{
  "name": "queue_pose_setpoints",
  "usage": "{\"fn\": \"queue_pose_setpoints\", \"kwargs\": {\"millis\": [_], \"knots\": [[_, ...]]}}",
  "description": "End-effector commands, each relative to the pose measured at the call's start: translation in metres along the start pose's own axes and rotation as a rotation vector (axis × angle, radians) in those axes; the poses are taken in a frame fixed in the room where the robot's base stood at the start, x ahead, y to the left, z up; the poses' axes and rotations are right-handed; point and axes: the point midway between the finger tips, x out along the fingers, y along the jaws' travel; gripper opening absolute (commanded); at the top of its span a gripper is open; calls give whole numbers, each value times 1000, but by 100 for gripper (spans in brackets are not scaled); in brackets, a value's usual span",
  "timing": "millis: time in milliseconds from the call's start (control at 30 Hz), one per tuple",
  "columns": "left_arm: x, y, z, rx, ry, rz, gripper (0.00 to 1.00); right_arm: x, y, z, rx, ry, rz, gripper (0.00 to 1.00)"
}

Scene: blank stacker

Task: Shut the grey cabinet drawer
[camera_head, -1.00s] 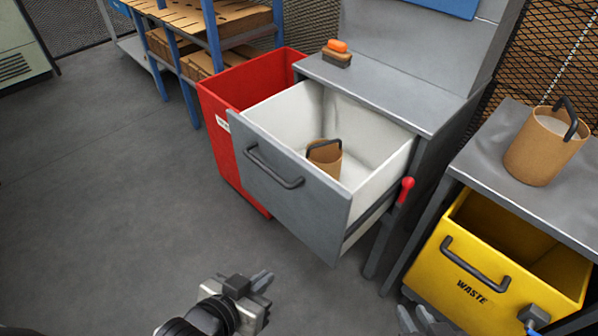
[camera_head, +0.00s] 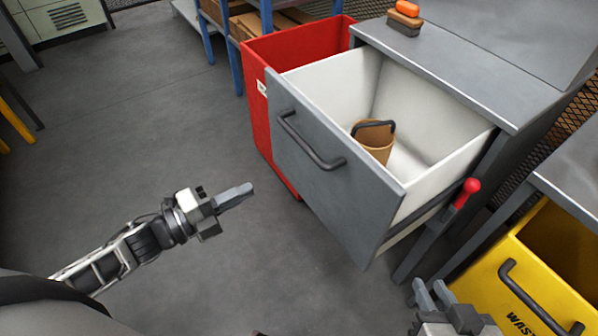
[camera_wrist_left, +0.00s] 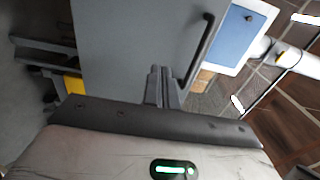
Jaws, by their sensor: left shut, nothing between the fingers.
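The grey cabinet (camera_head: 480,50) has its drawer pulled well out. The drawer's grey front panel (camera_head: 335,195) carries a dark bar handle (camera_head: 310,143), and its inside is white. My right gripper (camera_head: 432,292) is open and empty, below the drawer's right corner in the picture.
A red bin (camera_head: 258,115) stands close along the drawer's left side. A yellow waste bin (camera_head: 535,285) and a red-knobbed lever (camera_head: 468,192) are at right. An orange-topped brush (camera_head: 405,18) lies on the cabinet top. The floor (camera_head: 130,130) left of the drawer is clear.

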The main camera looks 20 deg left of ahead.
Motion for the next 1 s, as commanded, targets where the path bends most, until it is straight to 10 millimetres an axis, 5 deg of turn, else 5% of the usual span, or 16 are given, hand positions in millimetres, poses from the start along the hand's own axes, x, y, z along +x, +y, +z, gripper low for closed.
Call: {"fn": "queue_pose_setpoints", "kwargs": {"millis": [600,1000], "knots": [[113,-3,0,9,5,-6,0,1,0,2,-1,2,0,24],[137,-2,-1,7,6,-2,0,1,0,0,-2,8,0,24]]}}
